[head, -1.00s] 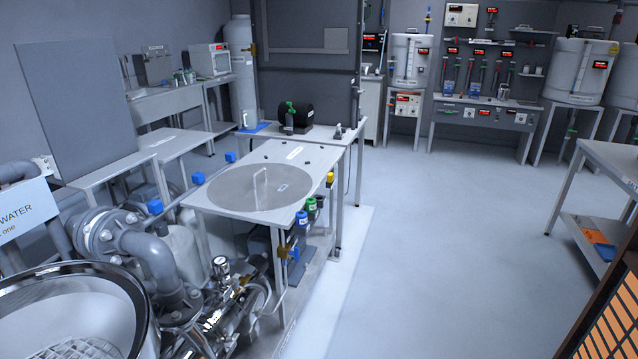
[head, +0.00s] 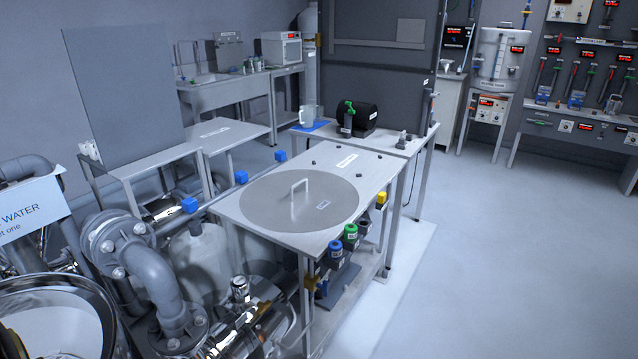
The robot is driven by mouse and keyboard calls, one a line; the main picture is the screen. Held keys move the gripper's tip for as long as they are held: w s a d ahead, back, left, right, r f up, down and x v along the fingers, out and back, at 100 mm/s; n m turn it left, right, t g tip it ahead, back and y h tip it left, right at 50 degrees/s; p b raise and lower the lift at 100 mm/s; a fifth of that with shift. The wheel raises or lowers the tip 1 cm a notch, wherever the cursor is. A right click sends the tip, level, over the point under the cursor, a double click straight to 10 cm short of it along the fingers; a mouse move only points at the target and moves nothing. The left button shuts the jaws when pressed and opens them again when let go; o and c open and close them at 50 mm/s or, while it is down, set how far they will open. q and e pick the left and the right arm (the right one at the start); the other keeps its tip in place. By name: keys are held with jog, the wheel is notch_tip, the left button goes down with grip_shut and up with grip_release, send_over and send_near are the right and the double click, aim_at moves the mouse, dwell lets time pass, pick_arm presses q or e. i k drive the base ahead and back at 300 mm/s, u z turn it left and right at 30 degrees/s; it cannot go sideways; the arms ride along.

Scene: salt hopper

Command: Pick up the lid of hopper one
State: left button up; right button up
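A round flat grey lid (head: 285,207) with an upright bar handle (head: 299,191) lies on a light metal table (head: 330,167) in the middle of the head view. A small label sits on the lid, too small to read. I cannot tell whether this is the lid of hopper one. A large round open vessel with a shiny rim (head: 98,300) stands at the lower left, partly cut off by the frame edge. Neither of my grippers is in view.
Grey flanged pipes (head: 150,265) and blue valve handles (head: 190,205) stand left of the table. Colored valves (head: 350,232) line its right edge. A black machine (head: 358,115) sits on the bench behind. The floor (head: 500,240) at the right is clear.

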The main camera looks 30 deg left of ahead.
aim_at(297, 201)
jog(key=i, duration=2.75)
jog(key=u, duration=2.6)
